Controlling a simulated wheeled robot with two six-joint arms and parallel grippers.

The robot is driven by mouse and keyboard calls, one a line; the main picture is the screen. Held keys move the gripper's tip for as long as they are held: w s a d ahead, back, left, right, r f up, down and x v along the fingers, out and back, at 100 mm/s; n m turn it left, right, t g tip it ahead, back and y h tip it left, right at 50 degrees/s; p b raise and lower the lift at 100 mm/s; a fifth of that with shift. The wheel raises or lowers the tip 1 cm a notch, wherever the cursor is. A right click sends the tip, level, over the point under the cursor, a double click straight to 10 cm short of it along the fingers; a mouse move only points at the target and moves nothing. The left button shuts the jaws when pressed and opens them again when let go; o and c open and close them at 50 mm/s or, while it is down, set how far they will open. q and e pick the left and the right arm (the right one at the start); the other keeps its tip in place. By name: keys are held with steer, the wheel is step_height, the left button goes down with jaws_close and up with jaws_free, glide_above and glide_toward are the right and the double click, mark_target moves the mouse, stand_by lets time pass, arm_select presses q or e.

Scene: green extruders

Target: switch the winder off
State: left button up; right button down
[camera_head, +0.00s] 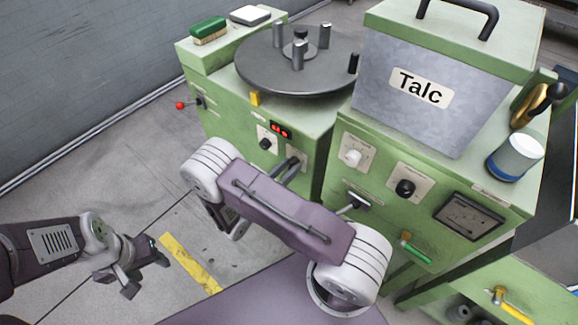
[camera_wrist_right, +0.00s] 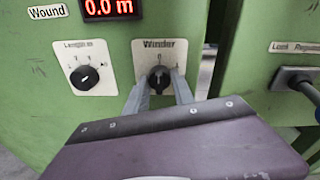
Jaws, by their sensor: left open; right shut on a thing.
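The winder (camera_head: 250,110) is a green machine with a dark round turntable (camera_head: 290,72) carrying upright pegs. On its front, the black winder knob (camera_wrist_right: 158,78) sits on a white plate labelled "Winder" (camera_wrist_right: 148,50). My right gripper (camera_wrist_right: 159,92) is shut on this knob, one finger on each side. In the head view my right gripper (camera_head: 290,168) is at the winder's front, and the arm partly hides the plate. The knob's pointer is hard to read. My left gripper (camera_head: 143,272) is open and empty above the floor at the lower left.
Left of the winder knob are another black knob (camera_wrist_right: 84,78) and a red display (camera_wrist_right: 108,8) reading 0.0 m. A green cabinet (camera_head: 350,190) with a Talc box (camera_head: 430,110) stands to the right. A red-tipped lever (camera_head: 181,105) sticks out left. Floor is clear around my left gripper.

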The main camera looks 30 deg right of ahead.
steer(key=c, duration=1.1)
jaws_free()
steer(key=shift+o, duration=0.2)
steer(key=shift+a, duration=0.1)
steer(key=p+v, duration=0.1)
steer(key=v, duration=0.8)
steer(key=shift+p, duration=0.4)
